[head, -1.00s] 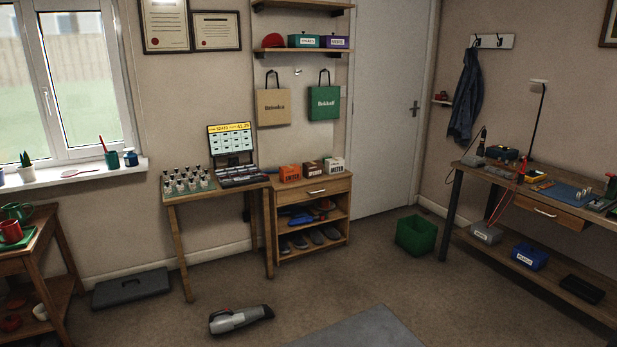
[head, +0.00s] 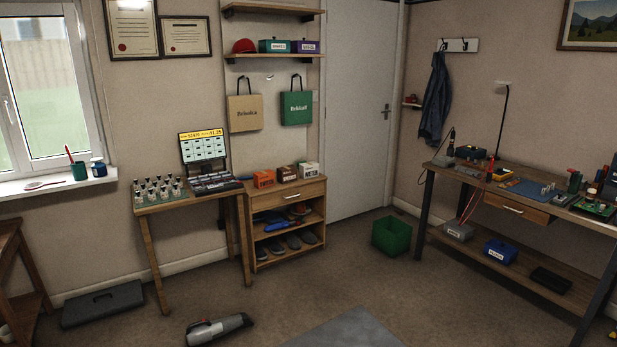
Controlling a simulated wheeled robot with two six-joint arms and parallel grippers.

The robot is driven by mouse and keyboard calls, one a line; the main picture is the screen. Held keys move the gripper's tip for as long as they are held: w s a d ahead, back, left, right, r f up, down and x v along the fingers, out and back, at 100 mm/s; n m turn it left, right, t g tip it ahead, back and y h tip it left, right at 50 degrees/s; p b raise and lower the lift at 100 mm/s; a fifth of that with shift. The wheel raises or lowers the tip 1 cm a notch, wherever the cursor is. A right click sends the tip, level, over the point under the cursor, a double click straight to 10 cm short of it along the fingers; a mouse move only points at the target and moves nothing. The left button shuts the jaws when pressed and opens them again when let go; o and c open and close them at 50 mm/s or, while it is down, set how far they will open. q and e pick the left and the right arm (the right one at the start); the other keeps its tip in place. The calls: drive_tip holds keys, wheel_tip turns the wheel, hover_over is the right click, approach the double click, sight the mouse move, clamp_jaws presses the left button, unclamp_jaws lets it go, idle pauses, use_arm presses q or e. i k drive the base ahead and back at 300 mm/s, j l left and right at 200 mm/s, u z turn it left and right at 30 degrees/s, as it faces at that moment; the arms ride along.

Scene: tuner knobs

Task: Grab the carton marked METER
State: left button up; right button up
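Three small cartons stand in a row on top of the wooden cabinet (head: 262,190). From left to right they are an orange carton (head: 264,179), a dark brown carton (head: 288,173) and a white carton (head: 308,169) with a coloured label. The print is small; the white one's label seems to read METER, but I cannot be sure. All three sit upright, side by side. Neither of my grippers is in view.
A hand vacuum (head: 218,329) lies on the floor in front. A green bin (head: 391,235) stands right of the cabinet, and a workbench (head: 440,165) further right. The floor between is mostly clear.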

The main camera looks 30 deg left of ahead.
sight(311, 168)
drive_tip(key=i+j+u, duration=0.1)
drive_tip(key=i, duration=0.75)
drive_tip(key=i+j+u, duration=0.1)
drive_tip(key=i, duration=0.75)
drive_tip(key=i+u, duration=0.1)
drive_tip(key=i, duration=0.75)
drive_tip(key=i+u, duration=0.15)
drive_tip(key=i, duration=0.7)
drive_tip(key=i+l+u, duration=0.1)
drive_tip(key=i, duration=0.7)
